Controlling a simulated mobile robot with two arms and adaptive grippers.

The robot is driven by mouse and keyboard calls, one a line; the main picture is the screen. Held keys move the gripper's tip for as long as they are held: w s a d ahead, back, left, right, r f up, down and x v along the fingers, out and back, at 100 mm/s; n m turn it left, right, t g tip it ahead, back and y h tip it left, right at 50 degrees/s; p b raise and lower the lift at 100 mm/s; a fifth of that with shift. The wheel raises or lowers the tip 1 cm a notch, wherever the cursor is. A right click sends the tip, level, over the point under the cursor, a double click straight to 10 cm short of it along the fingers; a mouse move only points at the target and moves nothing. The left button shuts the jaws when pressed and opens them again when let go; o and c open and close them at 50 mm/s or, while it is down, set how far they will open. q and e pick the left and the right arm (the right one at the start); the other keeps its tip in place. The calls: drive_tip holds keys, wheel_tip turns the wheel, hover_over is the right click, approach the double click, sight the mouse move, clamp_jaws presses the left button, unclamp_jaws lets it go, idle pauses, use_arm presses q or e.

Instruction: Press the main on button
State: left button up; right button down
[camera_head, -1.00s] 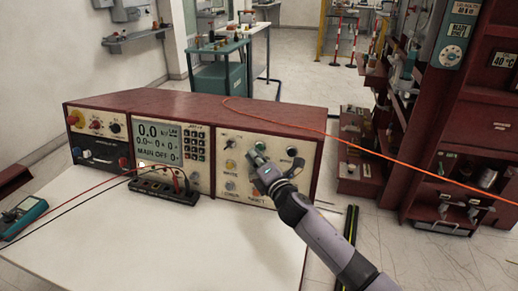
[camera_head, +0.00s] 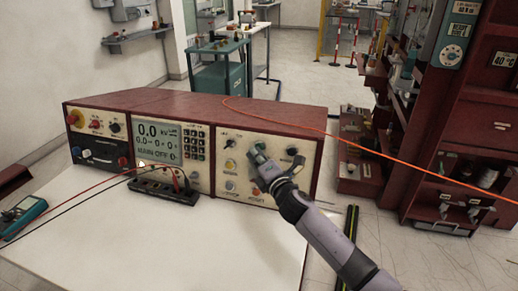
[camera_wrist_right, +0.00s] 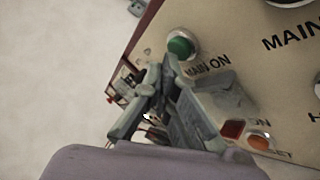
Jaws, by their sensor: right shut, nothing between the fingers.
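The control panel (camera_head: 222,190) is the cream right face of a dark red console. In the right wrist view the green main on button (camera_wrist_right: 181,43) sits in a pale ring beside the printed words MAIN ON. My right gripper (camera_head: 256,150) is shut and empty, and its tips are at the panel's upper middle, covering the button in the head view. In the right wrist view its fingertips (camera_wrist_right: 171,66) are just below the green button; I cannot tell whether they touch it. The console display (camera_head: 158,140) appears to read MAIN OFF. My left gripper is not in view.
Other knobs and buttons, such as a yellow one (camera_head: 230,165) and a dark one (camera_head: 291,151), sit close around the gripper. An orange cable (camera_head: 370,150) runs across the console top. A black terminal strip (camera_head: 164,191) with leads lies on the white tabletop (camera_head: 150,245).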

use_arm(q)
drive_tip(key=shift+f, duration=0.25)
use_arm(e)
drive_tip(key=shift+w+d+f, duration=0.1)
drive_tip(key=shift+w+d, duration=0.05)
drive_tip(key=shift+w, duration=0.25)
idle(0.7)
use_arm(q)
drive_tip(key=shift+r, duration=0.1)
use_arm(e)
drive_tip(key=shift+s, duration=0.1)
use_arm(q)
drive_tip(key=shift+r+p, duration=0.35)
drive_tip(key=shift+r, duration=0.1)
use_arm(e)
drive_tip(key=shift+s+a+r, duration=0.15)
drive_tip(key=shift+s, duration=0.25)
drive_tip(key=shift+s+a+r, duration=0.1)
drive_tip(key=shift+s, duration=0.25)
use_arm(q)
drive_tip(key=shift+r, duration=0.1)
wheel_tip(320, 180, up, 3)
drive_tip(key=p, duration=0.2)
drive_tip(key=shift+p, duration=0.4)
use_arm(e)
drive_tip(key=s, duration=0.1)
drive_tip(key=s+a, duration=0.1)
drive_tip(key=s, duration=0.1)
drive_tip(key=s+r, duration=0.1)
drive_tip(key=shift+s+a, duration=0.3)
